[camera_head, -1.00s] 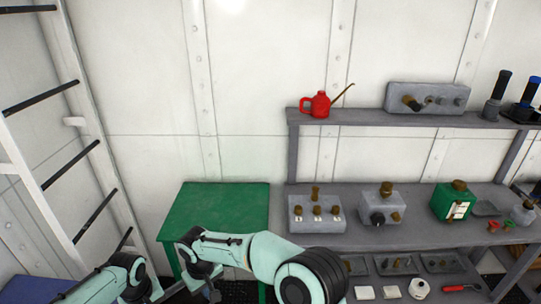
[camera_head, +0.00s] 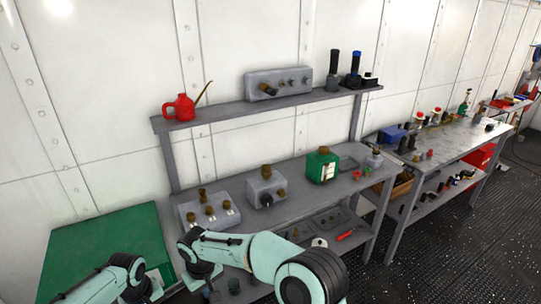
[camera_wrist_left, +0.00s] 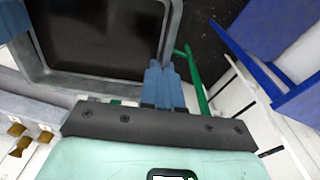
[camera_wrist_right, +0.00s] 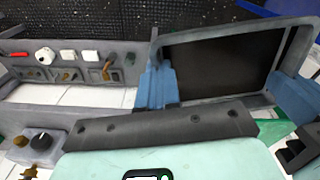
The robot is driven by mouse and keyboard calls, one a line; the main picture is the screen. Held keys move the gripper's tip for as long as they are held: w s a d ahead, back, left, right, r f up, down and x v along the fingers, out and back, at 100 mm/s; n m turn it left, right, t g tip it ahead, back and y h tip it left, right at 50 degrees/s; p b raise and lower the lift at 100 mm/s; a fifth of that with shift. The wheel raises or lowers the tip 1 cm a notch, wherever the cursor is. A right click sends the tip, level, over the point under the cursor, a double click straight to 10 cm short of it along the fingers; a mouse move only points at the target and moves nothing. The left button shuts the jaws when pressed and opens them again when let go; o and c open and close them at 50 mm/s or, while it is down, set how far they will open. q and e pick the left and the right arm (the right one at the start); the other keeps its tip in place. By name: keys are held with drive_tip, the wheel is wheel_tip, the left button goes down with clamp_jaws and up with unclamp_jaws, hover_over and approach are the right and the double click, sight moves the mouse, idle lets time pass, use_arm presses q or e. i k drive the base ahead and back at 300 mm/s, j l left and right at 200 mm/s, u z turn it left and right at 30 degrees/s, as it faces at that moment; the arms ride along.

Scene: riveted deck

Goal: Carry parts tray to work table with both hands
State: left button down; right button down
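The parts tray shows in the left wrist view (camera_wrist_left: 85,84) as a grey-rimmed tray with a dark, apparently empty inside. It also shows in the right wrist view (camera_wrist_right: 228,102). My left gripper (camera_wrist_left: 163,88) has its blue fingers close together at one side rim of the tray. My right gripper (camera_wrist_right: 157,86) is likewise closed at the opposite rim. The tray is out of sight in the head view, where only my arms show. A green-topped table (camera_head: 105,245) stands at lower left, and a grey work table (camera_head: 445,148) with many items stands at right.
A grey shelved bench (camera_head: 300,190) stands against the wall, bearing a green box (camera_head: 321,167) and grey control boxes. A red oil can (camera_head: 181,107) is on its upper shelf. Dark floor (camera_head: 455,245) is clear at right. A blue structure (camera_wrist_left: 275,35) shows in the left wrist view.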

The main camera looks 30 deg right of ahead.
sight(446, 135)
drive_tip(key=z, duration=2.9)
drive_tip(key=i+j, duration=0.1)
drive_tip(key=i, duration=0.5)
drive_tip(key=i+j+z, duration=0.1)
drive_tip(key=i, duration=0.55)
drive_tip(key=i+u, duration=0.1)
drive_tip(key=i, duration=1.25)
drive_tip(key=i+l, duration=0.1)
drive_tip(key=i, duration=1.25)
drive_tip(key=j+u, duration=0.05)
drive_tip(key=j, duration=0.05)
